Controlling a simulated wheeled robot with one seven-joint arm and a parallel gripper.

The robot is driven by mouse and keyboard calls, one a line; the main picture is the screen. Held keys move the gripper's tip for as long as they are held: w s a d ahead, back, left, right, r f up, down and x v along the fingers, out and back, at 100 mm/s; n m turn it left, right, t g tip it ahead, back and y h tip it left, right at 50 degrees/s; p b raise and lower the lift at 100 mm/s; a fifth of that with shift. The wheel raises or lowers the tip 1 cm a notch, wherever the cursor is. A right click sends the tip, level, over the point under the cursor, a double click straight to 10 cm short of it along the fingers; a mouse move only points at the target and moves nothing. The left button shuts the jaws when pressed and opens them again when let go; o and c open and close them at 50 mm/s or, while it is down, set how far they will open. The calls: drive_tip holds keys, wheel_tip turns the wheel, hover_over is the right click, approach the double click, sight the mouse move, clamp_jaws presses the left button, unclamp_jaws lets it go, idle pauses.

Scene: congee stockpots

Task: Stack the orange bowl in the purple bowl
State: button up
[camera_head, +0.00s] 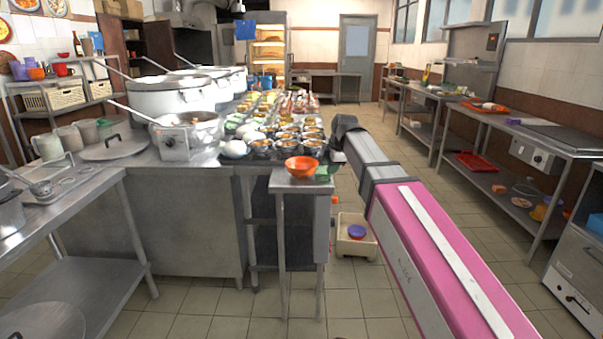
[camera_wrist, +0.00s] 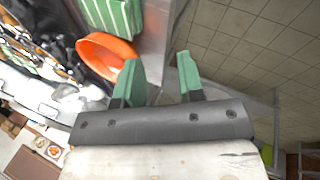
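The orange bowl (camera_head: 300,166) sits upright near the front right corner of the steel counter. It also shows in the wrist view (camera_wrist: 101,52), to the left of my gripper (camera_wrist: 159,76). My gripper is open, with nothing visible between its two green fingers. The left finger overlaps the bowl's right edge in the picture; I cannot tell whether they touch. A purple bowl (camera_head: 356,231) is in a beige crate (camera_head: 356,249) low down by the floor, right of the counter.
Several small filled bowls (camera_head: 285,134) crowd the counter behind the orange bowl. Large stockpots (camera_head: 180,97) stand at the back left. A green striped item (camera_wrist: 110,16) lies near the orange bowl. The tiled aisle (camera_head: 400,150) to the right is mostly clear, with steel tables (camera_head: 495,125) beyond.

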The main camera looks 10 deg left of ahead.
sight(302, 170)
drive_tip(key=a+r+n, duration=0.3)
drive_tip(key=a+r, duration=0.2)
drive_tip(key=shift+y, duration=0.3)
drive_tip(key=shift+w+r+x, duration=0.1)
drive_tip(key=shift+w+x, duration=0.05)
drive_tip(key=shift+x, duration=1.55)
drive_tip(key=shift+w+r+x, duration=0.1)
drive_tip(key=shift+w+x, duration=0.1)
drive_tip(key=shift+x, duration=1.45)
drive_tip(key=shift+w+r+x, duration=0.1)
drive_tip(key=shift+w+x, duration=0.05)
drive_tip(key=shift+x, duration=1.55)
drive_tip(key=shift+a, duration=0.2)
clamp_jaws()
